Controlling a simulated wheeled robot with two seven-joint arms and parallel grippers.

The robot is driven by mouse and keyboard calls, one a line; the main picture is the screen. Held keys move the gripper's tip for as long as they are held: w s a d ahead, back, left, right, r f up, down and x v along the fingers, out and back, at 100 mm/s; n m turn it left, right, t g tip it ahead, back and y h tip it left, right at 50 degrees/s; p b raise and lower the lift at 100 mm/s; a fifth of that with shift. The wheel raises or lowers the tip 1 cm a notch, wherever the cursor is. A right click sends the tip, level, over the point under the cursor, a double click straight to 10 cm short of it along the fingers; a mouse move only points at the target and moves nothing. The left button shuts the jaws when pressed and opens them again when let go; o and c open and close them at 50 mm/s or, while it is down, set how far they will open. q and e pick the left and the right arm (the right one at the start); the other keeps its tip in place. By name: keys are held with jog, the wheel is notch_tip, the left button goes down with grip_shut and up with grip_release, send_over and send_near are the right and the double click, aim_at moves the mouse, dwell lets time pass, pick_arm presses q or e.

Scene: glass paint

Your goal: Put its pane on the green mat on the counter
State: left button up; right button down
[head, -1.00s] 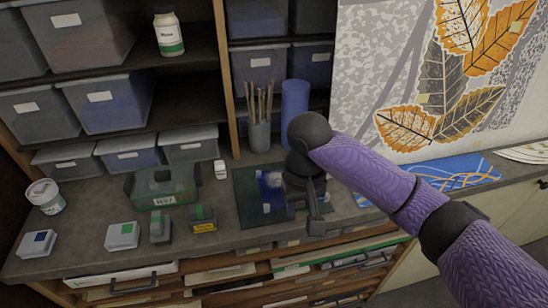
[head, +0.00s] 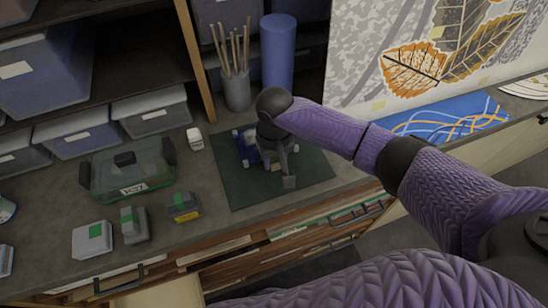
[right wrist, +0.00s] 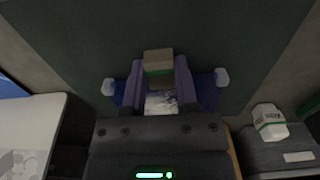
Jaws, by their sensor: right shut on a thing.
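The dark green mat (head: 235,185) lies on the counter; it also shows in the right wrist view (right wrist: 230,30). My right gripper (head: 272,160) is over the mat, pointing down. In the right wrist view the gripper (right wrist: 159,78) is shut on a small block (right wrist: 158,58) with a tan top and a green band. A dark blue pane (right wrist: 207,92) with pale corner pieces spreads out on both sides of the fingers. In the head view the blue pane (head: 246,148) is at the mat, partly hidden by the gripper. Whether it touches the mat I cannot tell. My left gripper is not in view.
A green clear box (head: 130,172) and several small grey blocks stand left of the mat. A small white bottle (head: 195,138) is near its back left corner. A brush pot (head: 237,92) and a blue cylinder (head: 278,55) stand behind. A blue patterned sheet (head: 445,118) lies right.

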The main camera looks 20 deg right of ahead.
jog(key=shift+r, duration=0.1)
jog(key=shift+c, duration=2.1)
grip_release()
jog(key=shift+o, duration=0.2)
jog(key=shift+r, duration=0.15)
notch_tip(320, 180, up, 12)
jog(key=p, duration=0.3)
